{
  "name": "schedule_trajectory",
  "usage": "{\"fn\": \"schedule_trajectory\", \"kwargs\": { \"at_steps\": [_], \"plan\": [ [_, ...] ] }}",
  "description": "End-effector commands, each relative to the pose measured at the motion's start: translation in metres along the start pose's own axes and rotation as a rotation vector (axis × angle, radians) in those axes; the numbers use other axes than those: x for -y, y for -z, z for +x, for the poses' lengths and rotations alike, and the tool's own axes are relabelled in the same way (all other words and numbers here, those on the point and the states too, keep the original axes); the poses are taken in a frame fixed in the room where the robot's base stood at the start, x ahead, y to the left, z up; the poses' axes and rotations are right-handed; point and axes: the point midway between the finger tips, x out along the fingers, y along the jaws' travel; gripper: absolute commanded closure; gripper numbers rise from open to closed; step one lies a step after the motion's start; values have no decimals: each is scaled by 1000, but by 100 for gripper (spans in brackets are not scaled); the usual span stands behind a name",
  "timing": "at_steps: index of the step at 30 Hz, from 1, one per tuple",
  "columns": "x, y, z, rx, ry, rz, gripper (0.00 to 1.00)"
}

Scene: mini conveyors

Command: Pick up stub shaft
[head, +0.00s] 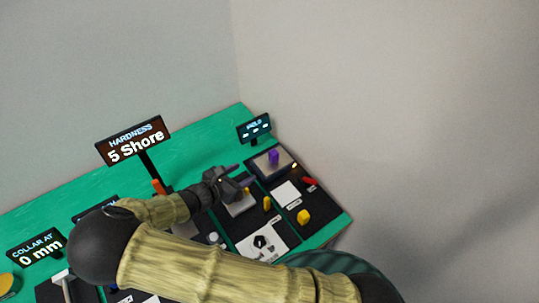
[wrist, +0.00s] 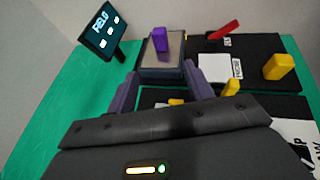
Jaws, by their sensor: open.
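My gripper (head: 241,176) is open over the right part of the green table, and its two dark fingers show spread apart in the wrist view (wrist: 162,74). No piece in view is clearly marked as the stub shaft, so I cannot tell which it is. A purple block (head: 273,156) stands on a grey plate beyond the fingertips; in the wrist view it (wrist: 159,40) appears above the gap between the fingers. A red piece (wrist: 224,30) and a yellow block (wrist: 279,66) lie to its right. A smaller yellow piece (wrist: 231,87) is partly hidden by my gripper.
A small FIELD display (head: 254,128) stands left of the purple block's grey plate (wrist: 150,68). A taller HARDNESS sign (head: 135,140) stands further left. A white square (head: 286,194) lies on a black mat. Bare green table (wrist: 62,105) shows left of the mats.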

Motion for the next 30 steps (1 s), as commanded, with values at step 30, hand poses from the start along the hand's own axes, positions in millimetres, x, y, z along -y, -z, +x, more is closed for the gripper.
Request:
{"fn": "schedule_trajectory", "kwargs": {
  "at_steps": [30],
  "plan": [
    [0,-2,108,1,2,3,48]
  ]
}}
